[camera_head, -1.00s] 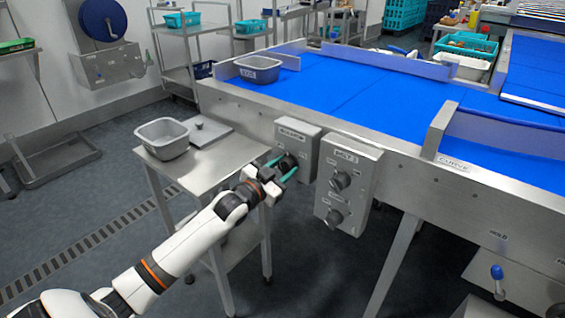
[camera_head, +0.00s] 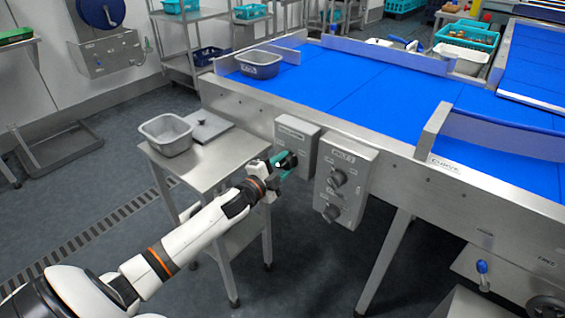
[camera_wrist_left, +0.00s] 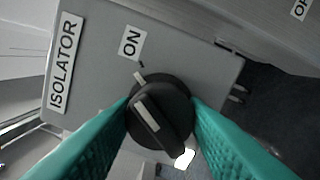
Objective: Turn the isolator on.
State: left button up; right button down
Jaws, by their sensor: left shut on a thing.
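The isolator (camera_head: 294,145) is a grey box on the side of the conveyor frame. In the left wrist view its face carries an ISOLATOR label (camera_wrist_left: 65,62) and an ON label (camera_wrist_left: 131,42). Its round black knob (camera_wrist_left: 160,112) has a white bar on its face, and a white mark at its rim lies close to the dark tick by the ON label. My left gripper (camera_head: 284,163) is shut on the knob, with teal fingers (camera_wrist_left: 212,125) on either side. A white patch below the knob is partly hidden. My right gripper is not in view.
A second grey box (camera_head: 344,185) with two dark knobs is mounted just right of the isolator. A steel side table (camera_head: 205,165) with a grey tub (camera_head: 166,136) stands left of it. The blue conveyor belt (camera_head: 370,90) runs above.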

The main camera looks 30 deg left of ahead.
pick_arm(q)
jog(key=shift+m, duration=1)
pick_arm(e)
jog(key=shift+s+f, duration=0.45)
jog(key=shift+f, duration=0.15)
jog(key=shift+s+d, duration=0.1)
pick_arm(q)
jog(key=o, duration=1)
jog(key=s, duration=0.8)
jog(key=s+a+p, duration=0.1)
jog(key=s, duration=0.3)
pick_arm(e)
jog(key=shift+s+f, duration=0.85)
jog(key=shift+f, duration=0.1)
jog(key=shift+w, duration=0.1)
